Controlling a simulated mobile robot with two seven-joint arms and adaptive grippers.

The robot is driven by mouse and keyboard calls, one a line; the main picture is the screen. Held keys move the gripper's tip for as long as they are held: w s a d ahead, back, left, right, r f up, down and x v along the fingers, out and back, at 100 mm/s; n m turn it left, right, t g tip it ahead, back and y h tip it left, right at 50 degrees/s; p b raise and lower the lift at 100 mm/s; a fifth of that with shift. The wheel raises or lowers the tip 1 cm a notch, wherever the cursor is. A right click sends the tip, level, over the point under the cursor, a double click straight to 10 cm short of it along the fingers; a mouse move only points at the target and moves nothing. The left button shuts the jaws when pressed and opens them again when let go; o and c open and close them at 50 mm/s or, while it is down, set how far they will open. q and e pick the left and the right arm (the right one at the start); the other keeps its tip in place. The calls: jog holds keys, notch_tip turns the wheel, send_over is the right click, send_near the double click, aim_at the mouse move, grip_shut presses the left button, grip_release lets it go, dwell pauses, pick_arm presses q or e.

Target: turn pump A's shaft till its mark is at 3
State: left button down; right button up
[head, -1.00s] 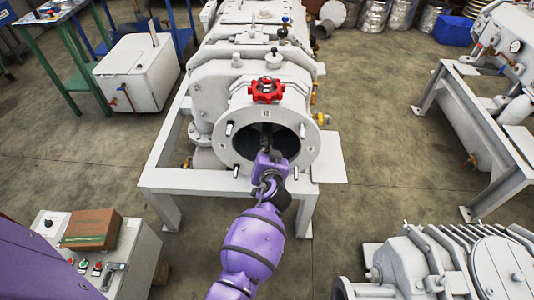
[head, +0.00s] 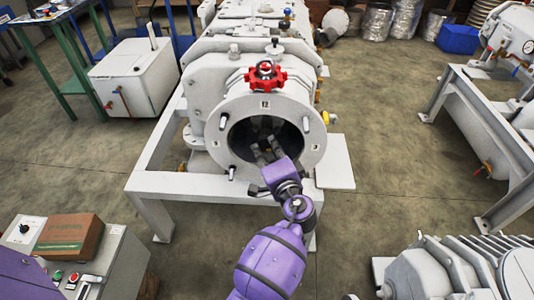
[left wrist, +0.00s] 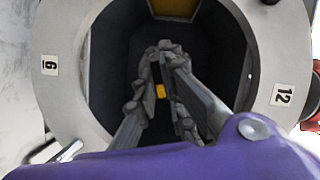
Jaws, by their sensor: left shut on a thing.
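The white pump (head: 262,60) in the middle has a round flange (head: 310,168) with a dark opening. Number labels 12 (head: 265,104) at its top and 3 (head: 316,147) at its right show in the head view. My left gripper (head: 266,150) reaches into this opening from the front. In the left wrist view its grey fingers (left wrist: 168,60) are closed deep inside the bore. A small yellow patch (left wrist: 160,91) shows between them. The shaft is mostly hidden by the fingers, and its mark cannot be made out for certain. The 12 label (left wrist: 283,94) lies at right there. My right gripper is not in view.
A red handwheel (head: 266,80) sits above the flange. Studs stick out around the flange. The pump stands on a white frame (head: 152,215). A control box with a cardboard box (head: 68,236) is at lower left. Other pump equipment (head: 470,268) stands at lower right.

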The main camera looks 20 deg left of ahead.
pick_arm(q)
jog(key=shift+f+m+t+y+b, duration=0.15)
jog(key=shift+m+t+y+b, duration=0.3)
jog(key=shift+m+b, duration=0.7)
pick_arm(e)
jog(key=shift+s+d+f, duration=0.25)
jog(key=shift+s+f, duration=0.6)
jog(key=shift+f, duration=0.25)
pick_arm(q)
jog(key=shift+m, duration=0.35)
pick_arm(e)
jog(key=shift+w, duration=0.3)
pick_arm(q)
jog(key=c, duration=1.8)
grip_release()
jog(key=shift+c, duration=0.2)
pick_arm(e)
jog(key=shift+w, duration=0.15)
pick_arm(q)
jog(key=shift+s+d, duration=0.1)
jog(key=v, duration=1.1)
jog(key=shift+s+d, duration=0.2)
jog(key=shift+s, duration=0.15)
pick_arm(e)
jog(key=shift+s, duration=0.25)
